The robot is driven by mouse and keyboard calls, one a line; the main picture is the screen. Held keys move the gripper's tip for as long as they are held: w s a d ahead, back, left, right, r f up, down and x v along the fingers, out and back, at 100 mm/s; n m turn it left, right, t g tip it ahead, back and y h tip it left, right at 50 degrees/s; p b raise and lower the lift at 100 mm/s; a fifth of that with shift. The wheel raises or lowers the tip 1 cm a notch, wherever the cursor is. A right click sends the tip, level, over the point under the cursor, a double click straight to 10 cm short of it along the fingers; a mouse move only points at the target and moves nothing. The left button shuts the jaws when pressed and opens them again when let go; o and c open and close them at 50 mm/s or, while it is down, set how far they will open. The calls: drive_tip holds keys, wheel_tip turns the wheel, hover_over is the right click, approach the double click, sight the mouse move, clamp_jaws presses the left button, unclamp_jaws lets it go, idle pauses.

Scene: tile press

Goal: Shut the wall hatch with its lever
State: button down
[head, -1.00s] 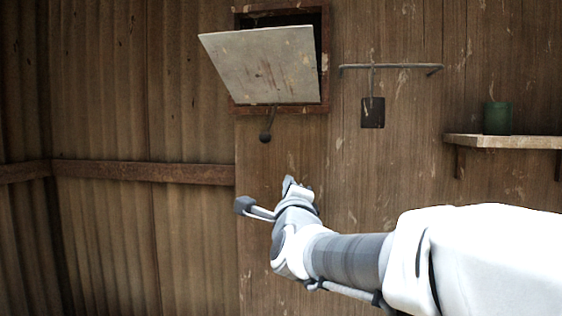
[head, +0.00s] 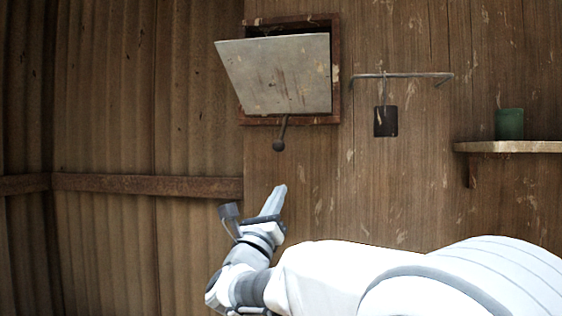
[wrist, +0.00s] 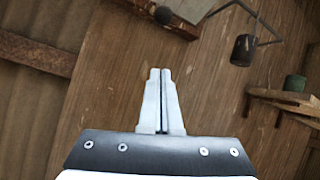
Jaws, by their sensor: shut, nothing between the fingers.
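The wall hatch (head: 275,75) is a pale, stained metal flap in a rusty frame (head: 337,70). It stands ajar, with its upper edge tilted out from the wall and a dark gap at the top. Its lever (head: 279,146), a short rod with a dark ball knob, hangs below the frame. My gripper (head: 280,187) is shut and empty, below the knob in the picture and apart from it. In the wrist view the closed fingertips (wrist: 160,73) point up toward the knob (wrist: 163,15); the flap (wrist: 190,8) is cut off by the top edge.
A wall rail (head: 405,75) with a dark hanging tag (head: 385,121) is right of the hatch. A shelf (head: 510,147) with a green cup (head: 509,124) is further right. A rusty beam (head: 145,186) crosses the corrugated wall at left. The planks below the hatch are bare.

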drive_tip(key=w+r+p, duration=0.5)
drive_tip(key=r, duration=0.2)
drive_tip(key=shift+w+d+r, duration=0.2)
drive_tip(key=shift+w+d, duration=0.2)
drive_tip(key=shift+d, duration=0.05)
drive_tip(key=shift+s+r, duration=0.1)
